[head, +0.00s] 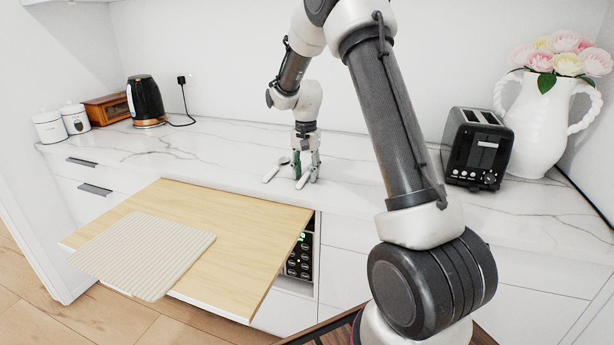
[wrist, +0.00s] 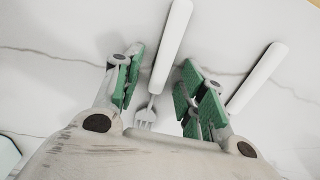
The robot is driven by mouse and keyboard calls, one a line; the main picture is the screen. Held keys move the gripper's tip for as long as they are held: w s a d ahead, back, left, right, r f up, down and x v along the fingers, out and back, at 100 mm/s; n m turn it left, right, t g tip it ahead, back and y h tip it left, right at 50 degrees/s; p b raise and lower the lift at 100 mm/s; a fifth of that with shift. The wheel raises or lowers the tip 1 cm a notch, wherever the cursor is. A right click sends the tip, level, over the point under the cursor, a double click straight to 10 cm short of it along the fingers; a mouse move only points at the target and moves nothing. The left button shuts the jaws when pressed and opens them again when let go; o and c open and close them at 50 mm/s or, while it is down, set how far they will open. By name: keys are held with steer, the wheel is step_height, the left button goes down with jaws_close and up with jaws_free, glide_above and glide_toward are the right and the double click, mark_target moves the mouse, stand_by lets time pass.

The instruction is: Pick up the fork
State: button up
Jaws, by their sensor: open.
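The fork (wrist: 172,45) has a white handle and metal tines, and lies on the marble counter. In the wrist view it runs between the two green-padded fingers of my gripper (wrist: 160,72), with a gap to the pads on each side. My gripper is open and low over the counter. In the head view the fork's handle (head: 302,182) shows below my gripper (head: 307,170), and its tines are hidden. A spoon (head: 275,169) lies just left of the fork in the head view; a second white handle (wrist: 258,78) lies right of my gripper in the wrist view.
A toaster (head: 477,148) and a white flower vase (head: 540,120) stand at the right. A black kettle (head: 145,100), a wooden bread box (head: 108,109) and white canisters (head: 62,122) stand at the far left. A wooden board (head: 240,215) with a ribbed mat (head: 145,253) juts out in front.

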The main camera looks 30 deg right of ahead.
jaws_close()
steer(key=shift+r, duration=0.1)
